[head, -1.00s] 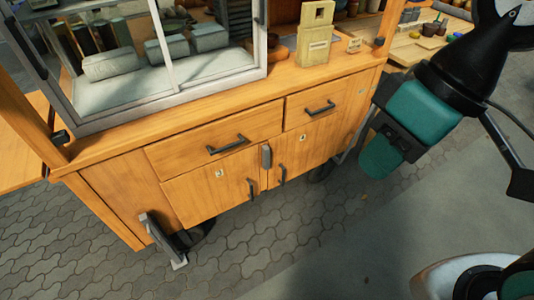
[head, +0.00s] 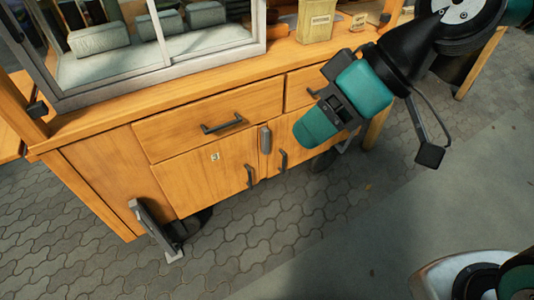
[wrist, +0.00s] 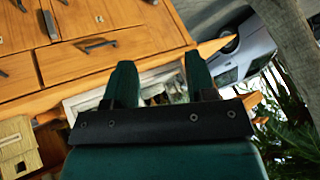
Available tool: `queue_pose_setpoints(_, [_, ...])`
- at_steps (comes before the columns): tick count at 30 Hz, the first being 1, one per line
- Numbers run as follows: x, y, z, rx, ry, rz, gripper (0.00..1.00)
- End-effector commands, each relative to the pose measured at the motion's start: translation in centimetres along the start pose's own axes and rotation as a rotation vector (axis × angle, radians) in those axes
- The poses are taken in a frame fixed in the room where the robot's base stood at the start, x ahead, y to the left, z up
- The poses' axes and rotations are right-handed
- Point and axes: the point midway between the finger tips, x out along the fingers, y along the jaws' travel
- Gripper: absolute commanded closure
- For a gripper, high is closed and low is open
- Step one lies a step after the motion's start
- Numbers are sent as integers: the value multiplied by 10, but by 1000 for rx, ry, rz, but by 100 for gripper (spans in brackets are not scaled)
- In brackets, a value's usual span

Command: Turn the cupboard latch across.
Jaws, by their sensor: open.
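The cupboard latch (head: 265,139) is a small grey bar standing upright at the top of the seam between the two wooden cupboard doors. In the wrist view it shows at the upper left (wrist: 49,25), with the cupboard seen upside down. My gripper (head: 318,126) has teal fingers and is in front of the right door, to the right of the latch and apart from it. In the wrist view my gripper's two fingers (wrist: 161,72) stand wide apart with nothing between them. My gripper hides part of the right door and right drawer.
Dark handles stick out from the left drawer (head: 221,124) and both doors (head: 249,176). A glass-fronted case (head: 150,50) and a tan box (head: 316,20) stand on the counter.

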Motion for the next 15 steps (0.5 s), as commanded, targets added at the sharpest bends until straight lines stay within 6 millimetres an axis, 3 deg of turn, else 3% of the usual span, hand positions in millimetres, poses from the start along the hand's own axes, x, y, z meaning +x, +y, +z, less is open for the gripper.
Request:
queue_pose_setpoints(1, [42, 20, 8, -33, 55, -23, 49])
queue_pose_setpoints(3, [72, 36, 2, -85, 144, -46, 49])
queue_pose_setpoints(8, [135, 77, -9, -175, 360, -61, 49])
queue_pose_setpoints(15, [219, 156, -10, -231, 676, 26, 49])
